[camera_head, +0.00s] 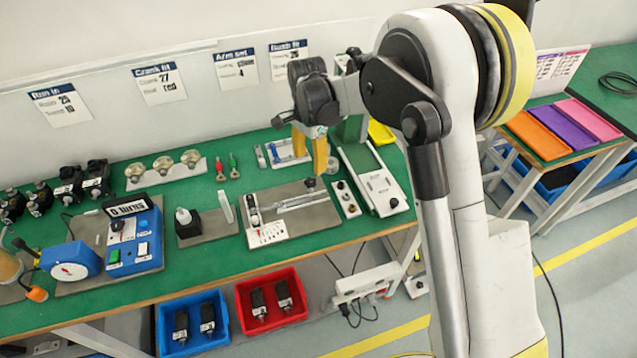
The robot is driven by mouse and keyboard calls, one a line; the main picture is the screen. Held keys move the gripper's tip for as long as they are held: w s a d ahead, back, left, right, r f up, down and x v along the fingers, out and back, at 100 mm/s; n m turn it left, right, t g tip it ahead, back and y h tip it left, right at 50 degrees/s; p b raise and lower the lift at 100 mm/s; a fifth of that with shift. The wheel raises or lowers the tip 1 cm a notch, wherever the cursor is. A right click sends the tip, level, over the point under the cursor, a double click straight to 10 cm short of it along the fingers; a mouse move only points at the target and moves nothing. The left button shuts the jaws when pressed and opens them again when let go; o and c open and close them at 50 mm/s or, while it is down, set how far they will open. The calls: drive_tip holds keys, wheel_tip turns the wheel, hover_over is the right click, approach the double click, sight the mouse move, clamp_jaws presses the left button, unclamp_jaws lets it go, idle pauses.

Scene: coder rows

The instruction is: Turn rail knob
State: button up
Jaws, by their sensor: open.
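A grey plate (330,214) lies on the green bench and carries a metal rail (297,203). A small black knob (310,184) stands at the rear edge of the rail, near its right part. A white scale card (267,236) with a small upright fitting (253,214) is at the rail's left end. My gripper (312,168) points down with its yellow fingers open, just above the black knob. The fingertips overlap the area right behind the knob, and I cannot tell whether they touch it. Nothing shows between the fingers.
A white plate (372,182) with black knobs is right of the rail, and a small fixture tray (286,152) is behind. A blue control box (135,240) and gauge (70,262) are at left. Red (271,319) and blue (222,342) bins sit below the bench.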

sight(310, 181)
wheel_tip(310, 181, down, 10)
drive_tip(key=b, duration=0.3)
drive_tip(key=shift+f, duration=0.25)
drive_tip(key=shift+w, duration=0.1)
clamp_jaws()
